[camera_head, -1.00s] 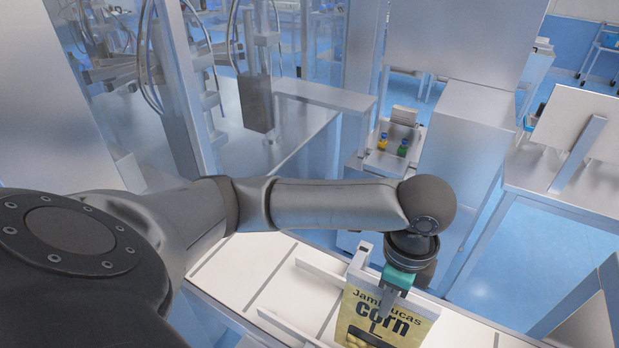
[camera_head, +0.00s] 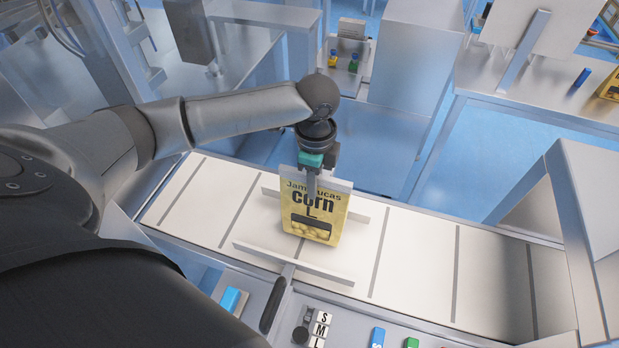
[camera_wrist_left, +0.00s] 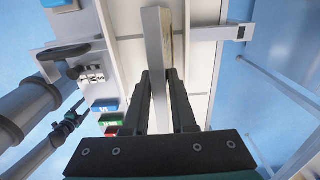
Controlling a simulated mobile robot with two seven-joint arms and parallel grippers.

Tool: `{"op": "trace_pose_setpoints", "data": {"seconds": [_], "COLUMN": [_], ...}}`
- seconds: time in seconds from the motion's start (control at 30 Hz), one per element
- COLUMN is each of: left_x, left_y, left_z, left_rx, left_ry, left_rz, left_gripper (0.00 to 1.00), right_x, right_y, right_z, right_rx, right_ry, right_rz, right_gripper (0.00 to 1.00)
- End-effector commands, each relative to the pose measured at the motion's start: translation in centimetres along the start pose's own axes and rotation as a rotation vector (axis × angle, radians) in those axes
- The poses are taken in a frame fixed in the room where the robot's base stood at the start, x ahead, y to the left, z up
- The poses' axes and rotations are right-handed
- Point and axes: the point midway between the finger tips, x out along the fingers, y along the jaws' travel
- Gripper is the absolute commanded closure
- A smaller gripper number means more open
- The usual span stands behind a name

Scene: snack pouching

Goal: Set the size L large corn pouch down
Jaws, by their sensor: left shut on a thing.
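The large corn pouch (camera_head: 318,228) is yellow with a dark "corn" label, a letter L and a dark window. In the head view it stands upright on the white conveyor (camera_head: 419,241), between two pale guide rails (camera_head: 293,262). My left gripper (camera_head: 311,190) is shut on the pouch's top edge from above. In the left wrist view the two dark fingers (camera_wrist_left: 163,82) sit either side of the pouch's pale top edge (camera_wrist_left: 157,50). Whether the pouch's base touches the belt is hard to tell.
A panel with S, M, L blocks (camera_head: 319,329) and coloured pieces lies at the front. A metal frame (camera_head: 580,230) stands over the belt at right. Small yellow and green bottles (camera_head: 353,63) stand behind. The belt is clear on both sides.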

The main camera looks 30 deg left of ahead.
Motion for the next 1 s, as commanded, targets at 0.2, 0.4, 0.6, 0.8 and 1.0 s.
{"op": "trace_pose_setpoints", "data": {"seconds": [0.2, 0.4, 0.6, 0.8, 1.0], "left_x": [1.7, 2.2, 2.2, 2.5, 2.5], "left_y": [-1.8, -2.2, -2.2, -2.2, -2.2], "left_z": [1.4, 1.8, 1.8, 1.8, 1.8], "left_rx": [-0.002, 0.001, 0.001, 0.000, 0.000], "left_ry": [-0.001, -0.001, -0.001, -0.001, -0.001], "left_rz": [0.001, -0.001, -0.001, 0.000, 0.000], "left_gripper": [1.00, 1.00, 1.00, 0.66, 0.46], "right_x": [0.4, 0.4, 0.4, 0.4, 0.4], "right_y": [-0.1, -0.1, -0.2, -0.4, -0.5], "right_z": [0.0, 0.0, 0.0, 0.0, -0.1], "right_rx": [-0.001, -0.001, -0.002, -0.001, -0.001], "right_ry": [0.000, 0.000, 0.000, 0.001, 0.001], "right_rz": [-0.001, -0.001, -0.003, -0.006, -0.007], "right_gripper": [0.21, 0.21, 0.21, 0.21, 0.21]}}
